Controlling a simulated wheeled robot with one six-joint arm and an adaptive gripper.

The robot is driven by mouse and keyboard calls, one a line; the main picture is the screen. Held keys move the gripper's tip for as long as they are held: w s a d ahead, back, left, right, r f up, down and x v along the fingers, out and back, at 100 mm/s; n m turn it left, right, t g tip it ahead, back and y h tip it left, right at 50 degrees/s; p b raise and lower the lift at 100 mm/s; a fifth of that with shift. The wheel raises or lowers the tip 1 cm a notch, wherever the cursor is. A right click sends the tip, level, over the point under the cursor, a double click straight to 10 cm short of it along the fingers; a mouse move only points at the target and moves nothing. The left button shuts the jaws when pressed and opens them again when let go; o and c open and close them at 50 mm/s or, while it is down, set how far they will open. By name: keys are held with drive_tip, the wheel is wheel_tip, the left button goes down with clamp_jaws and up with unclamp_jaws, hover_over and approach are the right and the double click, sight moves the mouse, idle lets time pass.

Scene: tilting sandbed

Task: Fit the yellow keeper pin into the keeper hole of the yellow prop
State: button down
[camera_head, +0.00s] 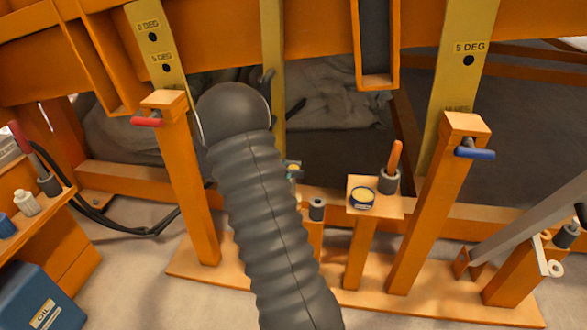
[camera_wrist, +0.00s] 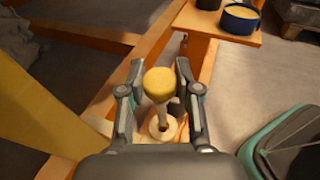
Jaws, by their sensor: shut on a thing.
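The yellow keeper pin (camera_wrist: 160,85) has a round yellow head and a pale shank. My gripper (camera_wrist: 161,72) is shut on it, a finger on each side of the head. The shank points toward a pale ring with a dark hole (camera_wrist: 162,128); I cannot tell whether its tip is in the hole, or whether this is the keeper hole. A yellow bar (camera_wrist: 30,110) stands at the left of the wrist view. In the head view, yellow bars stand at left (camera_head: 160,50), middle (camera_head: 273,80) and right (camera_head: 462,60); which one is the prop is unclear. My arm hides most of the gripper there.
A small orange stand (camera_head: 400,208) holds a tin (camera_head: 362,198) and an orange-handled tool (camera_head: 394,160). Orange posts with red (camera_head: 147,122) and blue (camera_head: 475,153) handles stand either side. A teal-edged dark case (camera_wrist: 285,140) lies at right in the wrist view.

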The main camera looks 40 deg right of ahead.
drive_tip(key=shift+f+b, duration=1.8)
drive_tip(key=shift+f, duration=2.2)
drive_tip(key=c, duration=0.7)
unclamp_jaws()
drive_tip(key=v, duration=1.2)
drive_tip(key=shift+a+f, duration=0.1)
